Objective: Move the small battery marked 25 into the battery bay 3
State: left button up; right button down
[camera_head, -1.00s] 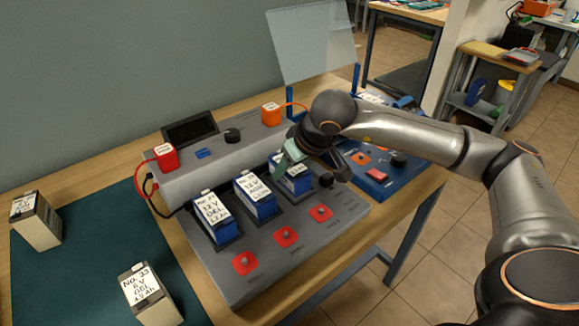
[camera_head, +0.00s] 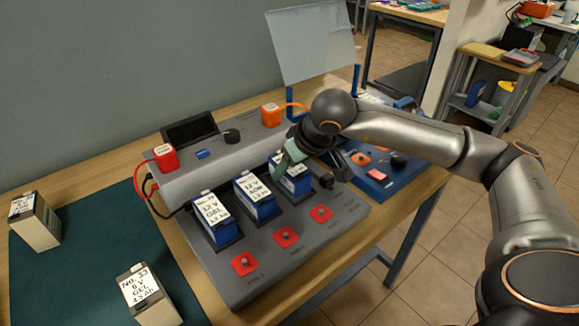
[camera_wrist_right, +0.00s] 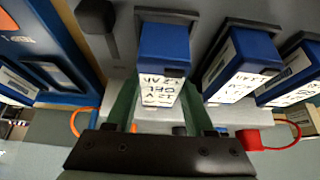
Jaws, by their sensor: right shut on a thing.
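A small blue battery with a white label (camera_head: 297,188) is at the rightmost of three bays on the grey charger (camera_head: 222,268). My right gripper (camera_head: 292,163) is shut on it from above. In the right wrist view, the green fingers of this gripper (camera_wrist_right: 158,95) lie on both sides of the battery (camera_wrist_right: 163,48). Its label reads 12 V GEL there; its number is not legible. The battery stands roughly upright at the dark bay frame (camera_wrist_right: 165,14). I cannot tell whether it is fully seated. My left gripper is not in view.
Two more blue batteries stand in the middle bay (camera_head: 262,208) and the left bay (camera_head: 224,234). Red buttons (camera_head: 287,237) line the charger's front. Pale batteries (camera_head: 150,298) (camera_head: 38,226) stand on the green mat (camera_head: 85,272). A blue device (camera_head: 385,183) is at the right.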

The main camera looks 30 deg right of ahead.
jog(key=shift+f+b, duration=0.5)
jog(key=shift+b, duration=0.1)
jog(key=c, duration=0.5)
grip_release()
jog(key=shift+c, duration=0.2)
jog(key=shift+f, duration=0.15)
jog(key=shift+p+v, duration=0.4)
jog(key=shift+v, duration=0.35)
jog(key=p+v, duration=0.4)
jog(key=v, duration=0.5)
jog(key=shift+r, duration=0.3)
jog(key=shift+s, duration=0.25)
